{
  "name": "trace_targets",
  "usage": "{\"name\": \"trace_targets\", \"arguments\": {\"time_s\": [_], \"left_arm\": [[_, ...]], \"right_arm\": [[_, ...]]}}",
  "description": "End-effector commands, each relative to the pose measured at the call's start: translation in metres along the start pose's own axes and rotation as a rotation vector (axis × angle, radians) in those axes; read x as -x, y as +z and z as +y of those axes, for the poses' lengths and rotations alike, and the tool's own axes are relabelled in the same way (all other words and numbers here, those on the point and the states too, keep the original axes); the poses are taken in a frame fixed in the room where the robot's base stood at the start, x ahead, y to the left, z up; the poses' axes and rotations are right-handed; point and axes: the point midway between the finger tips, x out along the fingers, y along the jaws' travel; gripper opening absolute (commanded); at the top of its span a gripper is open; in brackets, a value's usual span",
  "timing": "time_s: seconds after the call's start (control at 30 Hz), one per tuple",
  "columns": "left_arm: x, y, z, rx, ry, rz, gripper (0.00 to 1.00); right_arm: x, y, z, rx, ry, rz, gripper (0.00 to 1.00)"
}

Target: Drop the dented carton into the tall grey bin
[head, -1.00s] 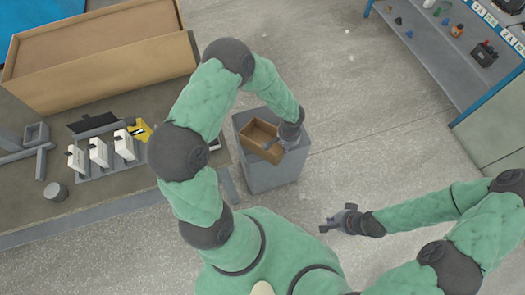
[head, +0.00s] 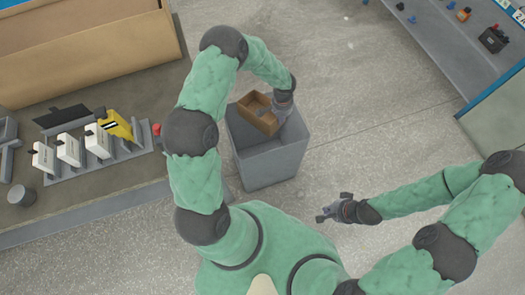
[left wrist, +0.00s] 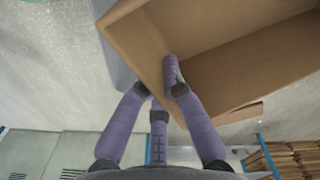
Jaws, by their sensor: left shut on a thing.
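The dented carton (head: 257,102) is a small brown open box; I cannot make out its dent. My left gripper (head: 268,111) is shut on one wall of it and holds it over the mouth of the tall grey bin (head: 272,168). In the left wrist view the carton (left wrist: 225,45) fills the upper right, with the left gripper's fingers (left wrist: 170,75) at its wall; part of the grey bin (left wrist: 115,50) shows behind. The bin stands on the floor beside the workbench, its inside partly hidden by the carton and arm. My right gripper (head: 330,212) is open and empty, away from the bin.
The workbench (head: 110,210) at left carries a rack with several white units (head: 70,150), a yellow tool (head: 118,125), a grey cylinder (head: 22,195) and a large cardboard box (head: 90,60). A shelf unit (head: 440,60) stands at upper right. The floor right of the bin is clear.

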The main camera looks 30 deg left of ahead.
Motion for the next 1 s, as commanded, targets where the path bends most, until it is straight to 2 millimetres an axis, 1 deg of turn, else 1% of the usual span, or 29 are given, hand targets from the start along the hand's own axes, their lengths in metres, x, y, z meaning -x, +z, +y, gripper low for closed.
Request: {"name": "trace_targets", "arguments": {"time_s": [0.03,0.1,0.3,0.43,0.67,0.7,0.8,1.0], "left_arm": [[-0.009,0.0,0.0,0.0,0.0,-0.001,0.0],[-0.017,0.001,0.0,0.001,0.001,-0.002,0.0],[-0.037,0.0,0.0,0.001,0.0,-0.001,0.0],[-0.043,0.0,0.0,0.001,0.0,0.0,0.0],[-0.042,0.0,0.0,0.001,0.0,0.001,0.0],[-0.042,0.0,0.0,0.001,0.0,0.0,0.11],[-0.042,0.0,0.0,0.001,0.0,0.0,0.36],[-0.042,0.0,0.0,0.001,0.0,0.0,0.36]], "right_arm": [[-0.006,0.0,0.002,0.0,0.0,0.0,0.0],[-0.011,-0.001,0.004,0.0,0.0,0.0,0.0],[-0.022,-0.001,0.008,0.0,0.0,0.0,0.0],[-0.024,-0.001,0.009,0.0,0.0,0.0,0.0],[-0.024,-0.001,0.008,0.0,0.0,0.0,0.0],[-0.024,-0.001,0.008,0.0,0.0,0.0,0.0],[-0.024,-0.001,0.008,0.0,0.0,0.0,0.0],[-0.024,-0.001,0.008,0.0,0.0,0.0,0.0]]}}
